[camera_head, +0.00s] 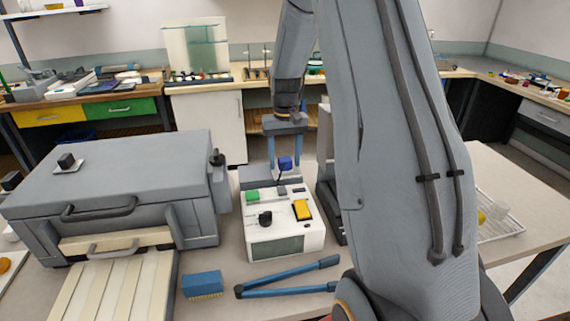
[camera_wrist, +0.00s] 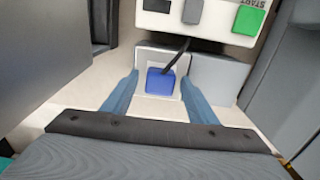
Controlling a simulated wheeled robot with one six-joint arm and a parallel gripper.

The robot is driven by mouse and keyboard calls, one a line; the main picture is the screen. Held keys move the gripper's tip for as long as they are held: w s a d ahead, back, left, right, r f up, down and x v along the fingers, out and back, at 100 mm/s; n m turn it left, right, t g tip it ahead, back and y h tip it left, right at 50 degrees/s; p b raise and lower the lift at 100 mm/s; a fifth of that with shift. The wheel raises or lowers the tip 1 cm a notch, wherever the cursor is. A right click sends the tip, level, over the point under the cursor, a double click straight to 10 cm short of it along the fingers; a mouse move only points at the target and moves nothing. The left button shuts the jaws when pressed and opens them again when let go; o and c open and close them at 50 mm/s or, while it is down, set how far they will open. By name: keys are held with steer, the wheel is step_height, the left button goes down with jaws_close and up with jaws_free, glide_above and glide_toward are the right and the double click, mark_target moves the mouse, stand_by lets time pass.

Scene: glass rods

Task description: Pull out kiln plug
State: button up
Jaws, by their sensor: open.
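The kiln plug is a blue block (camera_wrist: 160,82) with a black cord, seated at a pale socket plate behind the white control box. It also shows in the head view (camera_head: 285,163). My gripper (camera_head: 285,154) reaches down behind the control box. In the wrist view my gripper (camera_wrist: 161,80) is open, with one blue finger on each side of the plug. Gaps show between both fingers and the plug. The white control box (camera_head: 284,236) carries a green button, a black knob and a yellow switch. The grey kiln (camera_head: 120,180) stands to its left.
A blue brush (camera_head: 202,284) and blue-handled tongs (camera_head: 288,288) lie in front of the control box. A slatted board (camera_head: 112,290) lies before the kiln. A wire rack (camera_head: 500,222) is at the right. My arm hides much of the right side of the table.

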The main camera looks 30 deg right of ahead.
mark_target(285, 159)
jaws_close()
steer(key=shift+r+p, duration=1.85)
steer(key=shift+r, duration=1.15)
